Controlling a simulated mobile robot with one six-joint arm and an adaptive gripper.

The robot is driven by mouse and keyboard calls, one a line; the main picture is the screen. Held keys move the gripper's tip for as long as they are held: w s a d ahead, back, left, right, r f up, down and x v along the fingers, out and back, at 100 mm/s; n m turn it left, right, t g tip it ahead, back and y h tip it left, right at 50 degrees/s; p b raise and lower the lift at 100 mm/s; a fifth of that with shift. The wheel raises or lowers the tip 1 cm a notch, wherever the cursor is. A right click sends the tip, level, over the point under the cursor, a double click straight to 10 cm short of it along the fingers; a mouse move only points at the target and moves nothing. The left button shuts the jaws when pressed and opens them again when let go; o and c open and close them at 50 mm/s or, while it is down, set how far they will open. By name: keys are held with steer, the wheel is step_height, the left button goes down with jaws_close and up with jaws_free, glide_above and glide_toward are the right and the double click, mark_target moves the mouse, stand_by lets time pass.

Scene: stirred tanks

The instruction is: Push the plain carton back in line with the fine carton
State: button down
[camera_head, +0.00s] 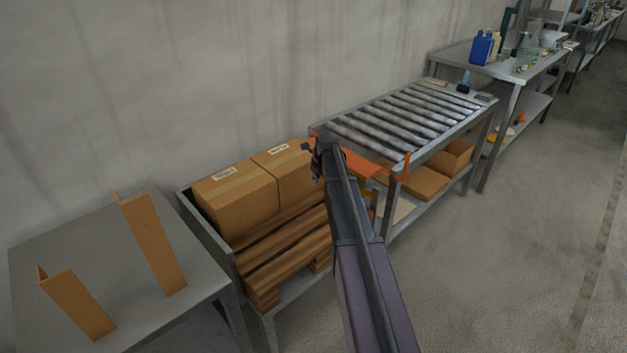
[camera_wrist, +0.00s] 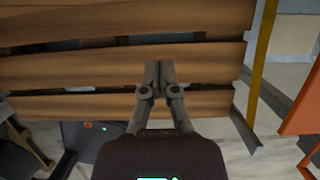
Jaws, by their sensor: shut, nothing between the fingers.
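Two brown cartons stand side by side on a wooden pallet (camera_head: 285,250), a left carton (camera_head: 235,202) and a right carton (camera_head: 289,171). Each has a pale label on top, too small to read, so I cannot tell which is plain and which is fine. The left carton's front face seems a little nearer the pallet's front. My gripper (camera_head: 313,162) is at the right carton's right side, and my arm hides part of that area. In the wrist view my gripper (camera_wrist: 158,66) is shut and empty over the pallet slats (camera_wrist: 60,60); no carton shows there.
A grey-rimmed stand (camera_head: 184,200) holds the pallet against the wall. A roller conveyor (camera_head: 400,122) with orange parts (camera_head: 362,163) is close on the right. Open floor (camera_head: 500,260) lies at right.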

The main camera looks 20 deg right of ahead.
steer(key=shift+p+v, duration=2.2)
steer(key=shift+v, duration=0.45)
steer(key=s+a+n+g+h, duration=0.1)
steer(key=s+a+n+g, duration=0.1)
steer(key=s+a+n, duration=1.15)
steer(key=s+a+n+g, duration=0.1)
steer(key=s+a+n, duration=0.7)
steer(key=s+n, duration=0.9)
step_height(320, 180, up, 13)
steer(key=n+p, duration=0.1)
steer(key=p, duration=1.3)
steer(key=shift+w, duration=0.4)
